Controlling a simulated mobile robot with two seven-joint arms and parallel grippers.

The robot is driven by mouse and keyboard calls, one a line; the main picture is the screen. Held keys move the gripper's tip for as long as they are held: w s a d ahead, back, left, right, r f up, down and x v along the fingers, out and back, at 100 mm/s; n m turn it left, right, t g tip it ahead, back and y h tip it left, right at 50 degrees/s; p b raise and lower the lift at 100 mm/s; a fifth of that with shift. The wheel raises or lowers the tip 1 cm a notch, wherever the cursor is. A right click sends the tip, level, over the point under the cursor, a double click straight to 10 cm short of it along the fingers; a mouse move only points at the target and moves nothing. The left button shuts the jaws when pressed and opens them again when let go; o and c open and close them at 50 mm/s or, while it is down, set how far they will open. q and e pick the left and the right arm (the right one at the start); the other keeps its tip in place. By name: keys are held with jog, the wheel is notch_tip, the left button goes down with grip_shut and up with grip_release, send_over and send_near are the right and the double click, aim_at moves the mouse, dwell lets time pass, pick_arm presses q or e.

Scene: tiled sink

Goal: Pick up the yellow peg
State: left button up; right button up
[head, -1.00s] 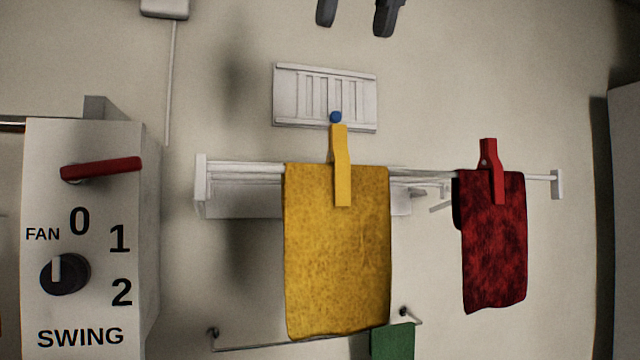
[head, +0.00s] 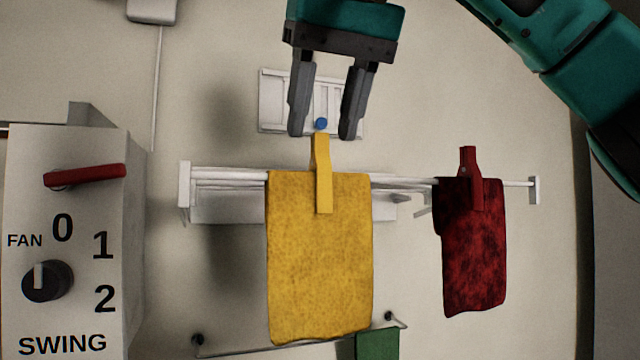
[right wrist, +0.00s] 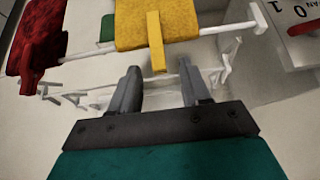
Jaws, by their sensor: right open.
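The yellow peg (head: 322,180) clips a yellow cloth (head: 318,265) onto the white drying rail, upright with its top end above the rail. It also shows in the right wrist view (right wrist: 155,40), ahead of the fingertips. My right gripper (head: 324,136) is open and empty, fingers pointing down. In the head view its fingertips appear just above the peg's top, one to each side; I cannot tell the exact depth gap. In the right wrist view (right wrist: 163,80) the fingers lie apart with the peg's end between and beyond them. My left gripper is not in view.
A red peg (head: 470,165) holds a dark red cloth (head: 472,250) on the same white rail (head: 405,183). A panel with a red lever (head: 85,176) and a knob (head: 47,281) stands at left. A green cloth (head: 377,343) hangs below. A white vent (head: 273,100) is behind the gripper.

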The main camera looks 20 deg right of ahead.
aim_at(320, 173)
jog(key=shift+x, duration=1.45)
grip_shut()
